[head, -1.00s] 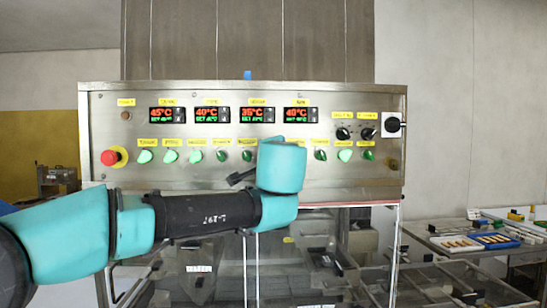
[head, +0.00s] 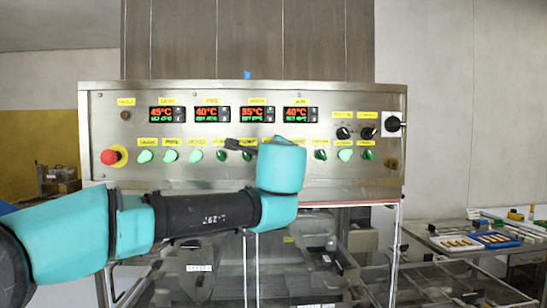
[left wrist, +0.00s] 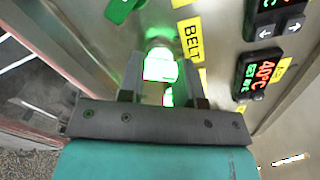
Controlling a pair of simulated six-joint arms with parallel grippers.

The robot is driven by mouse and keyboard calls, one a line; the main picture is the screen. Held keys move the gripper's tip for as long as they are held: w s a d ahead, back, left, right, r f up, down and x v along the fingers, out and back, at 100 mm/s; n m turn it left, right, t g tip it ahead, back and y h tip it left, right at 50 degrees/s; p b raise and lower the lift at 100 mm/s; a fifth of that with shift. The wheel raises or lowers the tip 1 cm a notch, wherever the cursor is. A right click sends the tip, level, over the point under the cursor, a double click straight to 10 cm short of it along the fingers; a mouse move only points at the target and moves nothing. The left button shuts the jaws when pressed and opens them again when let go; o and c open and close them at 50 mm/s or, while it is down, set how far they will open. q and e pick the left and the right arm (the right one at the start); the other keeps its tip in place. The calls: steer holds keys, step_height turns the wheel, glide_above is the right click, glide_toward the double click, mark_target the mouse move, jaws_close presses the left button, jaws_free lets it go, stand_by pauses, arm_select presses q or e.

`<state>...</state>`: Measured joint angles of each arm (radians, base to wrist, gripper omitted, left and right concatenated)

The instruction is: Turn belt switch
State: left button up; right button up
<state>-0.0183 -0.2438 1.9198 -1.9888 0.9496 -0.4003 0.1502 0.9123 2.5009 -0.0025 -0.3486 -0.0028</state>
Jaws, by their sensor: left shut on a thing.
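The control panel (head: 350,183) is a wide steel face with a row of green switches below red displays. In the left wrist view, the belt switch (left wrist: 160,66) is a brightly lit green knob beside a yellow label (left wrist: 192,38) reading BELT. My left gripper (left wrist: 160,82) is shut on this switch, with one grey finger on each side of it. In the head view, my teal wrist covers the fingertips and the held switch. Only a dark part of the gripper (head: 239,146) sticks out to the left. My right gripper is not in view.
A red mushroom button (head: 110,157) is at the panel's left end. Other green switches (head: 321,154) flank my wrist closely. Black knobs (head: 367,133) sit at upper right. A side table (head: 425,237) with trays stands at right.

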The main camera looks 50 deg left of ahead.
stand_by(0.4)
arm_select(q)
steer(key=o, duration=0.9)
steer(key=shift+v, duration=8.75)
